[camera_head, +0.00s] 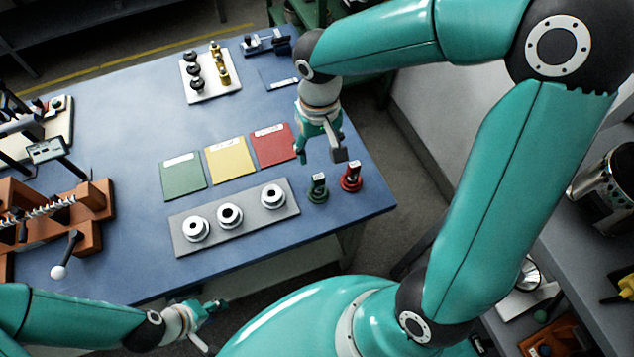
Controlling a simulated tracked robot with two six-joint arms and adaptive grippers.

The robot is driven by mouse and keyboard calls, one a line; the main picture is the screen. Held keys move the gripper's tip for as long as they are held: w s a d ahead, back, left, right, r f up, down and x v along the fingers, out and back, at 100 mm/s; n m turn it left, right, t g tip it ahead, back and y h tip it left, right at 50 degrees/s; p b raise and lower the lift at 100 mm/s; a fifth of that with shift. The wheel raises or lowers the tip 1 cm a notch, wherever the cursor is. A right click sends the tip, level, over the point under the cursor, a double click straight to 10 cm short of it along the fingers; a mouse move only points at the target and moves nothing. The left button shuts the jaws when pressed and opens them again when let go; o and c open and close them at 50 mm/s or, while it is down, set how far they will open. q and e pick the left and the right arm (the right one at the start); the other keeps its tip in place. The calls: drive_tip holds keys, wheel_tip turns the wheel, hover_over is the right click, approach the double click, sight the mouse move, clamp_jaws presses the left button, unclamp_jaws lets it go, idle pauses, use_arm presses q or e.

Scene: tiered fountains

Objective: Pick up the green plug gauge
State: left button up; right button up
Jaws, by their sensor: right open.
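The green plug gauge (318,188) stands upright on the blue table near its right front corner. A red plug gauge (351,177) stands just to its right. My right gripper (321,156) hangs open and empty above and behind the two gauges, fingers pointing down, apart from both. My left gripper (213,318) is low at the front, off the table's front edge and far from the gauges. Its fingers are small in the picture, and I cannot tell whether they are open or shut.
A grey plate (258,224) with three white ring parts lies left of the gauges. Green (183,176), yellow (229,158) and red (273,145) mats lie behind it. A white tray (211,88) with black and brass parts stands at the back. An orange-brown fixture (90,237) stands left.

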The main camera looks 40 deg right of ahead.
sight(319, 176)
wheel_tip(319, 176, down, 7)
drive_tip(key=shift+f+p, duration=0.3)
drive_tip(key=shift+f, duration=2.85)
drive_tip(key=c, duration=1.1)
drive_tip(key=shift+r, duration=0.2)
